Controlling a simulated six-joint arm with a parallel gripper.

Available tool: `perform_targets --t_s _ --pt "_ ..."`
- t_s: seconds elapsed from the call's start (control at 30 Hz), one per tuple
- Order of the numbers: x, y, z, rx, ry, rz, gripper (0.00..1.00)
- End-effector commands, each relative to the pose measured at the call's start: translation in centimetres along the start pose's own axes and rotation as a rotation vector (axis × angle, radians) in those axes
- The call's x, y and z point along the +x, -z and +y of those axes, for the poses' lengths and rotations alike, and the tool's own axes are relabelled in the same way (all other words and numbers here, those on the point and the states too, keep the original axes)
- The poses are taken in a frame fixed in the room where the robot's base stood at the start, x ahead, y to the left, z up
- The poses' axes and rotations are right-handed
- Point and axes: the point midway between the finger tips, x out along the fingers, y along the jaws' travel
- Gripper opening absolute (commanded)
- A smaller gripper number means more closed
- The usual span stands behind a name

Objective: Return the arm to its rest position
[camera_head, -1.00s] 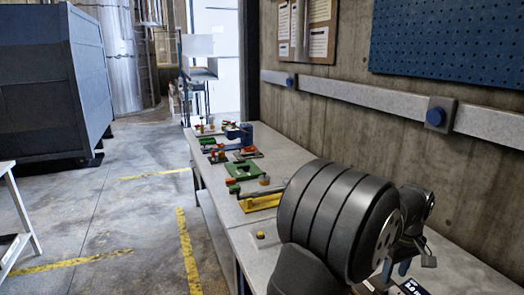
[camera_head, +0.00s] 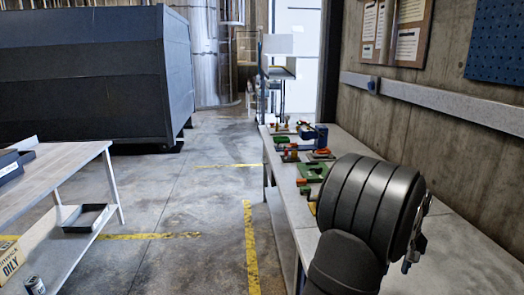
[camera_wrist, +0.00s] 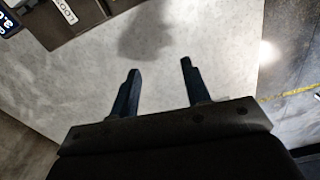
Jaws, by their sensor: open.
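My arm (camera_head: 370,205), dark and bulky, rises at the right of the head view over the long workbench (camera_head: 450,255). My gripper is at its far right side, mostly hidden behind the arm there. In the wrist view my gripper (camera_wrist: 160,72) shows two dark blue fingers spread apart with nothing between them. They are over the pale bench top, where a soft shadow falls.
Several green, red and blue fixtures (camera_head: 312,172) stand farther along the bench. A concrete wall (camera_head: 410,115) with a grey rail (camera_head: 440,98) bounds its right side. A left table (camera_head: 70,165) holds a black tray (camera_head: 88,218) on its lower shelf. Floor between is clear.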

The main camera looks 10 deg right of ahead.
Motion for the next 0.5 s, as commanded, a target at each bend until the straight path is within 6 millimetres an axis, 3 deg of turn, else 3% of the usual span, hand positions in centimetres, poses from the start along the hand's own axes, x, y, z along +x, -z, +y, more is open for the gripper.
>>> perform_targets --t_s 0.5 --pt "1.0 6.0 -8.7 0.034 0.000 0.000 0.43"
